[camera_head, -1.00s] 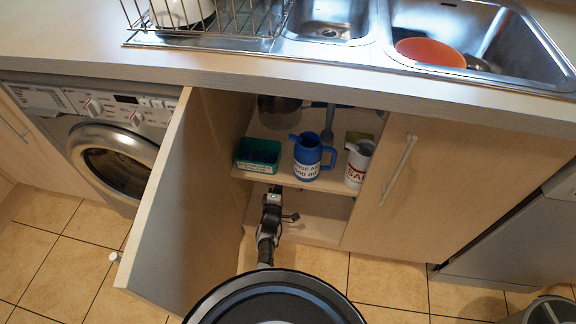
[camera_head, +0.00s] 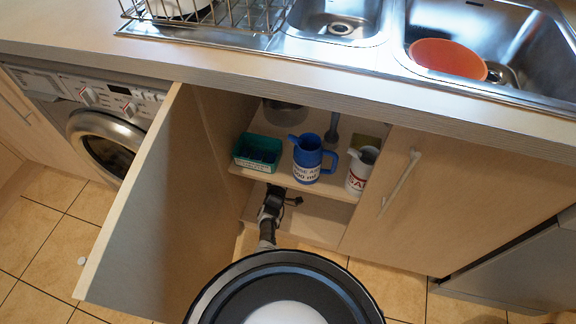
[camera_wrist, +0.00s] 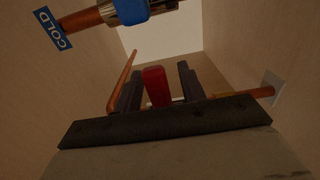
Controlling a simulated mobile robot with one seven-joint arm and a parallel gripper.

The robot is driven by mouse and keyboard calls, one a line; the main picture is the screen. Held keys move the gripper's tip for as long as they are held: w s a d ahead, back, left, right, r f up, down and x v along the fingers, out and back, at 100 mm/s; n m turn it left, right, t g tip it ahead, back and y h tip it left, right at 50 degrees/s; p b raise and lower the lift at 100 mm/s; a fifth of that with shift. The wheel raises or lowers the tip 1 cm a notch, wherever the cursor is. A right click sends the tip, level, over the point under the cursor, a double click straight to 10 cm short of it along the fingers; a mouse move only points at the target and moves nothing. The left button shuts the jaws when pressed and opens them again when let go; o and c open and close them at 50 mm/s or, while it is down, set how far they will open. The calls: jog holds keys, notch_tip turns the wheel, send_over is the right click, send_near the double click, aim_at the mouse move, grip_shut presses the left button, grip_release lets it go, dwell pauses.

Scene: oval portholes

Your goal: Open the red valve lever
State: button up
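The red valve lever (camera_wrist: 156,87) shows in the wrist view as an upright red block. My gripper (camera_wrist: 160,85) is open, with one dark finger on each side of the lever and a small gap visible on both sides. Whether the lever lies fully between the fingertips in depth, I cannot tell. A copper pipe (camera_wrist: 232,97) runs beside the lever to the right. In the head view my arm reaches into the open cupboard below the shelf; the lever and my fingertips are hidden there.
In the wrist view, a pipe labelled COLD (camera_wrist: 84,22) with a blue collar (camera_wrist: 131,10) crosses above. In the head view, the open cupboard door (camera_head: 150,200) stands left of my arm. The shelf above holds a green box (camera_head: 258,152), a blue jug (camera_head: 307,160) and a white container (camera_head: 360,172).

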grip_shut()
dwell(0.3)
jog(key=shift+a+r+n+p, duration=0.1)
jog(key=shift+r+n+p, duration=0.5)
jog(key=shift+n, duration=0.55)
jog(key=shift+a+r+n+p, duration=0.1)
jog(key=shift+r+n+p, duration=0.4)
jog(key=shift+n, duration=0.65)
grip_release()
